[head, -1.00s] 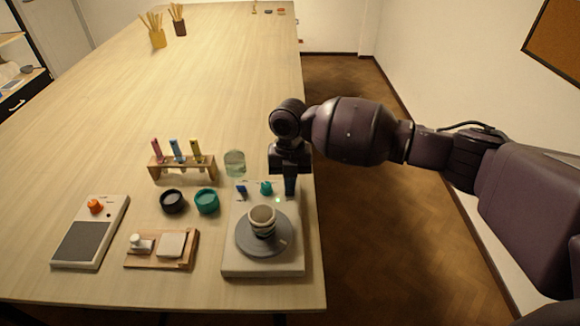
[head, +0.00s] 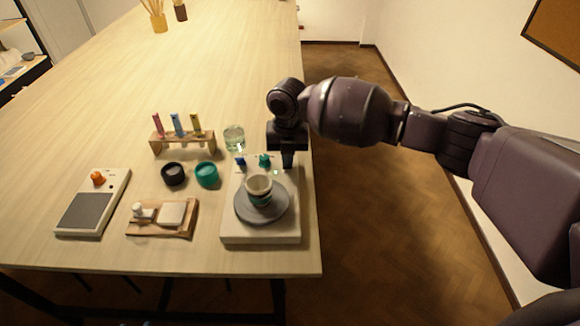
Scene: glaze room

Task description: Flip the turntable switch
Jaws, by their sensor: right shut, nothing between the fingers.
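The turntable unit (head: 235,233) is a pale box near the table's front right edge, with a round grey disc (head: 278,211) on top. A pale cup (head: 258,189) with a darker band stands on the disc. Along the unit's back edge are a small blue control (head: 240,161), a teal knob (head: 264,160) and a small green light (head: 276,172). My right gripper (head: 288,161) points down at the unit's back right corner, shut and empty. Its fingers hide what lies behind them, so I cannot tell whether they touch a switch. My left gripper is out of view.
Left of the unit are a teal jar (head: 207,175), a black jar (head: 173,174), a glass (head: 234,138), a rack of tubes (head: 180,148), a wooden tray (head: 147,230) and a scale-like device (head: 88,209) with an orange knob. The table behind is mostly clear.

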